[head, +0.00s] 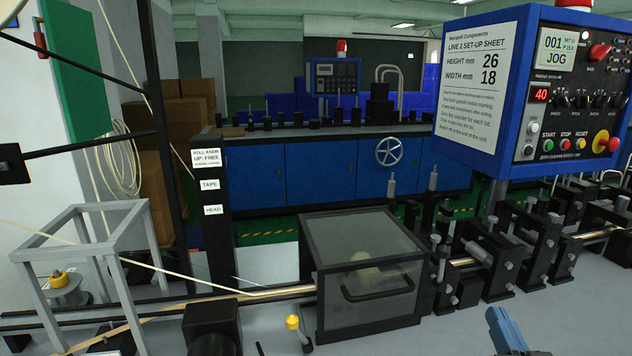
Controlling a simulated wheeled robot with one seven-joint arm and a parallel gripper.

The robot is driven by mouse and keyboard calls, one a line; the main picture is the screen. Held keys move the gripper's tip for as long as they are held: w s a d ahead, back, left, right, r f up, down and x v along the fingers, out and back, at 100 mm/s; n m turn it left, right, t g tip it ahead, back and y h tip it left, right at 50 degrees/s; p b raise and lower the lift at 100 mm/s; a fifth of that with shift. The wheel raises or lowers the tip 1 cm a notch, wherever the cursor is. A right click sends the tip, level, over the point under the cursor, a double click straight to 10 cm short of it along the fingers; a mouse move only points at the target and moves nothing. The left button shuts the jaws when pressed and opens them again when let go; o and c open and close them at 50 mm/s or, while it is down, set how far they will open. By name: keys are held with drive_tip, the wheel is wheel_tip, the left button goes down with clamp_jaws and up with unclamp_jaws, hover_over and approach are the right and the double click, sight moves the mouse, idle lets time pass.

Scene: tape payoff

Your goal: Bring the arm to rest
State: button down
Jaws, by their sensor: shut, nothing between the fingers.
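My gripper (496,318) shows at the bottom edge, right of centre, as a blue-grey end on a dark base. It points up and slightly left, and looks shut with nothing held. It appears in front of the machine line, apart from the clear-sided box (370,290). The rest of my arm is below the picture and hidden.
The tube line runs left to right, with roll stands (497,262) at right. A blue control panel (570,85) with a set-up sheet (477,82) hangs above. Grey floor (440,338) is clear before the line.

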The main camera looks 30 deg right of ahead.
drive_tip(key=s+a+f+n+y, duration=0.3)
drive_tip(key=s+a+f+y, duration=0.2)
drive_tip(key=s+a, duration=0.6)
drive_tip(key=s+a+n+g+y, duration=0.2)
drive_tip(key=s+a+n+y, duration=0.2)
drive_tip(key=s+a, duration=0.4)
drive_tip(key=s+y, duration=0.1)
drive_tip(key=s, duration=0.3)
drive_tip(key=shift+a+g, duration=0.3)
drive_tip(key=shift+d, duration=0.1)
idle(1.1)
